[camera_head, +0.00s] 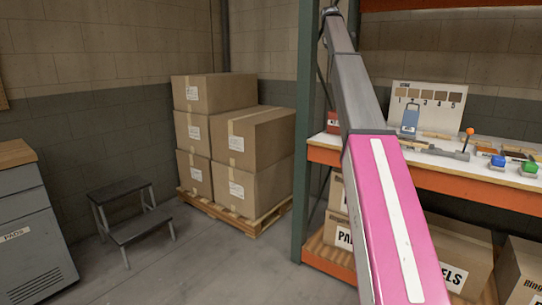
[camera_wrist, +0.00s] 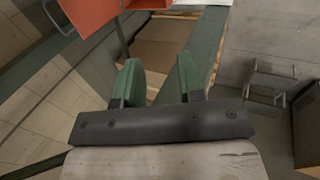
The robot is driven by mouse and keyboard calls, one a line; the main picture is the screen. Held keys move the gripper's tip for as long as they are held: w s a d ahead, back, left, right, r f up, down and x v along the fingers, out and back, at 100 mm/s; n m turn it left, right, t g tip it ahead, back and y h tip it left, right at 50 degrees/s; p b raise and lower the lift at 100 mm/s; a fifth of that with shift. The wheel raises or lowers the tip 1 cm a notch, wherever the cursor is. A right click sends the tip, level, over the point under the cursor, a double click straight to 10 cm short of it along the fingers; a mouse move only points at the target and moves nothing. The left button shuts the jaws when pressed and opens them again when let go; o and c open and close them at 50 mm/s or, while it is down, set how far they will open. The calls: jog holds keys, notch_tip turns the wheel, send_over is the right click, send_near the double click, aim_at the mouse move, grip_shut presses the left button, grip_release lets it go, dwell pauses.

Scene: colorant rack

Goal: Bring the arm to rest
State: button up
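My gripper (camera_wrist: 158,66) shows in the wrist view as two green fingers on a dark bar. The fingers stand apart with nothing held between them, so it is open and empty. It is not clearly visible in the head view.
The orange-and-green rack (camera_head: 306,125) stands at right, with small tools and a numbered sample board (camera_head: 432,97) on its white shelf. Stacked boxes (camera_head: 262,150) sit on a pallet. A step stool (camera_head: 140,225) and grey cabinet (camera_head: 32,235) stand left. Open floor lies between.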

jog(key=s+a+f+m+g, duration=0.15)
jog(key=s+f, duration=0.45)
jog(key=f, duration=1)
jog(key=s+a+f+m+y, duration=0.1)
jog(key=s+a+f, duration=0.3)
jog(key=f, duration=1.2)
jog(key=s+a+f+m, duration=0.15)
jog(key=s+f, duration=0.55)
jog(key=f, duration=0.8)
jog(key=s+a+f+m+g+y, duration=0.1)
jog(key=s+a+f+m, duration=0.1)
jog(key=s+f, duration=1.3)
jog(key=s+a+f+m+g+y, duration=0.1)
jog(key=s+f+m, duration=0.3)
jog(key=s+f, duration=1.1)
jog(key=s+a, duration=0.1)
jog(key=s, duration=0.5)
jog(key=shift+s+a+m+g, duration=0.2)
jog(key=shift+a+m+g, duration=0.1)
jog(key=shift+m+g, duration=0.1)
jog(key=shift+d, duration=0.1)
